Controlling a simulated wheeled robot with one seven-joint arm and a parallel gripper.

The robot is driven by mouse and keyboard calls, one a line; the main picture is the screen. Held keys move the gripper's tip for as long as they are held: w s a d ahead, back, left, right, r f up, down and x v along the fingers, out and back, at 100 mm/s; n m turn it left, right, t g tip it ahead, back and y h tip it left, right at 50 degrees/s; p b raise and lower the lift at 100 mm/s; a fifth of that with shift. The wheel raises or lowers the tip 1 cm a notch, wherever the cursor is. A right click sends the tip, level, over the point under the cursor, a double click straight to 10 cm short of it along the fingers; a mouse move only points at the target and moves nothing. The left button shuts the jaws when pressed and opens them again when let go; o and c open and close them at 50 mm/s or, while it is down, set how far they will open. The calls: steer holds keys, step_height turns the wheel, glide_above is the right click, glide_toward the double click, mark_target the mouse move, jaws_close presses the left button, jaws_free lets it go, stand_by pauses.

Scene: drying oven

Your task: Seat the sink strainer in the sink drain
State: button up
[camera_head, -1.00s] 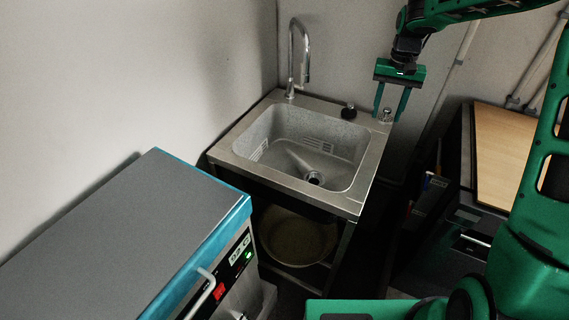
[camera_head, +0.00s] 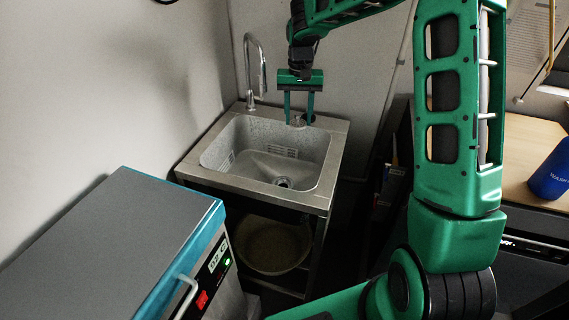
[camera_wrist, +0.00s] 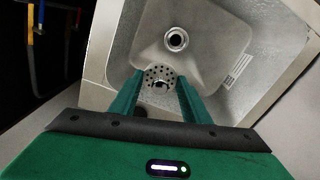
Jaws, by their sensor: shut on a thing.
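My gripper (camera_head: 299,120) is shut on the sink strainer (camera_head: 298,121) and holds it between its fingertips, near the back rim of the sink in the head view. In the wrist view the strainer (camera_wrist: 160,76) shows as a round grey disc with holes, between the green fingers (camera_wrist: 160,92). The metal sink (camera_head: 328,172) has a grey basin. Its drain (camera_head: 282,182) is a dark round opening in the basin floor, bare. In the wrist view the drain (camera_wrist: 176,40) lies just beyond the strainer, apart from it.
A curved faucet (camera_head: 251,72) stands at the sink's back left corner. A grey and blue oven (camera_head: 120,235) stands at front left. A basin (camera_head: 272,247) sits on the shelf under the sink.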

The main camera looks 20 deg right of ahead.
steer(key=s+a+f+m, duration=0.1)
steer(key=a+f+m, duration=0.2)
steer(key=f+m, duration=0.5)
steer(key=s+a+f+m, duration=0.1)
steer(key=a+f+m, duration=0.2)
steer(key=f+m, duration=0.5)
steer(key=shift+s+f+m, duration=0.2)
steer(key=shift+s+m, duration=0.1)
steer(key=shift+m, duration=2.3)
steer(key=shift+d, duration=0.1)
steer(key=shift+w+f, duration=0.1)
steer(key=shift+f, duration=2.8)
steer(key=shift+f, duration=0.75)
steer(key=o, duration=1.1)
steer(key=shift+o, duration=0.2)
